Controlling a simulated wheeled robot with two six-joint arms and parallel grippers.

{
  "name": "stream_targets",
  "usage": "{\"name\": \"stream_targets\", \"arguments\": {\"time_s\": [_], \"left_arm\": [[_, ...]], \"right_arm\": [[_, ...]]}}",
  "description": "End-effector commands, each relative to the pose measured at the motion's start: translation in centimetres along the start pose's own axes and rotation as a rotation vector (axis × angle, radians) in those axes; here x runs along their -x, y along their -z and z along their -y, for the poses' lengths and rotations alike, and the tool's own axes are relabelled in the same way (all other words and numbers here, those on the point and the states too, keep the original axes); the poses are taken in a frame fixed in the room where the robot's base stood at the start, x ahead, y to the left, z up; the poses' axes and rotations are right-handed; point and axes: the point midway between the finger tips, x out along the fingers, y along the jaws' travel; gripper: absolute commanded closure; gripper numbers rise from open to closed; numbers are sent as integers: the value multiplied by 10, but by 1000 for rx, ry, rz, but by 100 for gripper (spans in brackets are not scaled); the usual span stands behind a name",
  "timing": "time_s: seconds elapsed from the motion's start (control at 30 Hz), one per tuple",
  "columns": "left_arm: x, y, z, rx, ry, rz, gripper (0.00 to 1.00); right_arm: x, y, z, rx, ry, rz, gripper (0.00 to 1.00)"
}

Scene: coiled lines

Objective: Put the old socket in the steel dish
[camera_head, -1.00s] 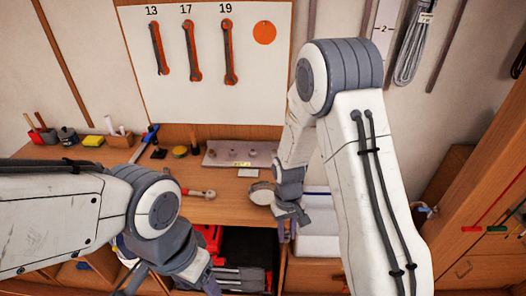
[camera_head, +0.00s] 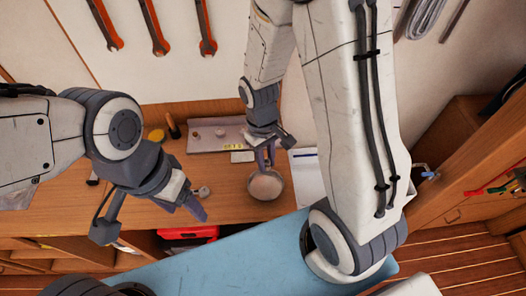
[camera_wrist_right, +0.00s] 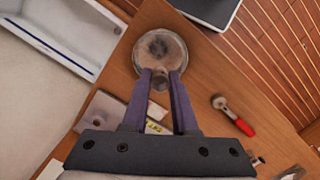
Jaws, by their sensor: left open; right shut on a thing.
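The steel dish (camera_head: 266,186) is round and shallow and sits on the wooden bench near its front edge. It also shows in the right wrist view (camera_wrist_right: 180,55), with a dark round patch inside that I cannot make out. My right gripper (camera_head: 266,157) is over the back rim of the dish. My left gripper (camera_head: 192,206) is open and empty, left of the dish.
A socket tray (camera_head: 205,145) with a yellow label lies behind the dish. A ratchet with a red handle (camera_wrist_right: 243,127) lies to the left of the dish on the bench, mostly behind my left gripper in the head view. A white tray (camera_head: 306,170) is to the right.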

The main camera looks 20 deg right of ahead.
Motion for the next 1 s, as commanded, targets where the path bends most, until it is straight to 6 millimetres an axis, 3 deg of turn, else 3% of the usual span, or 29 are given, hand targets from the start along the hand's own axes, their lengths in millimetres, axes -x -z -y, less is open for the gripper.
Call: {"name": "stream_targets", "arguments": {"time_s": [0.8,1.0], "left_arm": [[-88,-5,6,0,0,0,34],[-101,-5,7,0,0,0,34]], "right_arm": [[-92,13,2,4,0,0,100],[-106,14,2,4,0,0,100]]}}
